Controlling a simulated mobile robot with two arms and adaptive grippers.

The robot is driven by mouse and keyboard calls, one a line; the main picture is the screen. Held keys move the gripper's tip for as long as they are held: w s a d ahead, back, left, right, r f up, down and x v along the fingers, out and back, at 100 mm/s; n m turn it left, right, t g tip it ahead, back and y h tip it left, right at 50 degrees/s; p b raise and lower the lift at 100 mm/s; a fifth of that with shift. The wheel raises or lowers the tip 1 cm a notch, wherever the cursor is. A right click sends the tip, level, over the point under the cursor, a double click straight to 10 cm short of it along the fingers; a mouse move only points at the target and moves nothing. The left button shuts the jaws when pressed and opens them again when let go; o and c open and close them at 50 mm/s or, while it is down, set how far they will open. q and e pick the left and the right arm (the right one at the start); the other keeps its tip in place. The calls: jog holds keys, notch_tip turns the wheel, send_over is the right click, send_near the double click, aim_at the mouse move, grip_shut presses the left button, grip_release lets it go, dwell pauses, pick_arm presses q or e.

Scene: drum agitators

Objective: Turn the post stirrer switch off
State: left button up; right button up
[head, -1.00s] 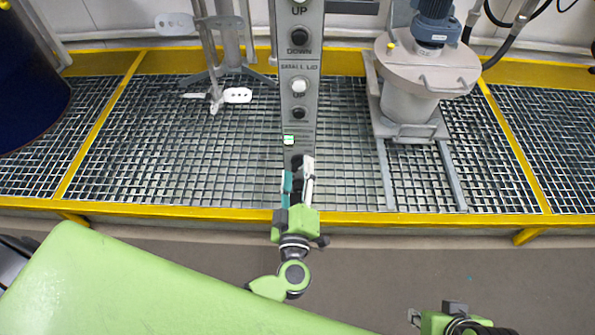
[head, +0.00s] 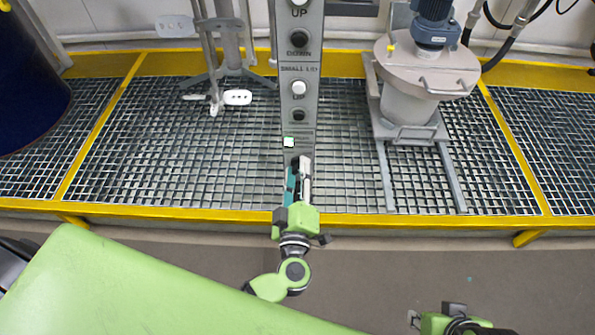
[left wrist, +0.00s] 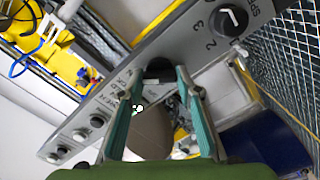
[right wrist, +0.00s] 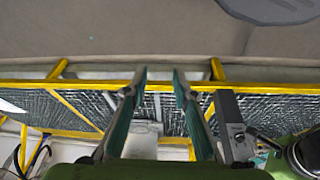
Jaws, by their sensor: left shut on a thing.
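The grey post panel (head: 299,100) stands upright in the middle of the head view, with a column of buttons and a dark switch knob (left wrist: 158,68) low on it. My left gripper (head: 298,172) is at the low end of the panel, its two fingers closed in around the dark switch, which they largely hide in the head view. In the left wrist view the fingertips (left wrist: 158,82) sit on both sides of the switch. I cannot read the switch's position. My right gripper (right wrist: 159,76) is open and empty, away from the post.
A dial with numbers (left wrist: 232,20) is on the same panel near the switch. A lidded vessel with a blue motor (head: 425,80) stands right of the post, a stirrer stand (head: 228,50) left. A yellow-edged grating (head: 180,150) surrounds the post.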

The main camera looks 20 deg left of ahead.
pick_arm(q)
jog(key=shift+n, duration=0.6)
jog(key=n, duration=0.2)
jog(key=shift+f+n, duration=0.1)
jog(key=shift+n, duration=0.2)
jog(key=n, duration=0.3)
jog(key=shift+n, duration=0.4)
jog(key=n+b, duration=0.1)
jog(key=n, duration=0.3)
jog(key=shift+f, duration=0.15)
jog(key=n+b, duration=0.1)
jog(key=n, duration=0.2)
jog(key=shift+n+b, duration=0.3)
jog(key=shift+n, duration=0.2)
pick_arm(e)
jog(key=w+a+r+t, duration=0.2)
jog(key=w+r+t, duration=0.1)
jog(key=w, duration=0.3)
jog(key=w+a+r+t+y, duration=0.1)
jog(key=w+a+r+t, duration=0.1)
jog(key=w, duration=0.4)
jog(key=shift+w+r+t+y, duration=0.2)
jog(key=shift+r+t+y, duration=0.1)
jog(key=shift+r+t, duration=0.35)
pick_arm(q)
jog(key=o, duration=1.1)
jog(key=shift+o, duration=0.2)
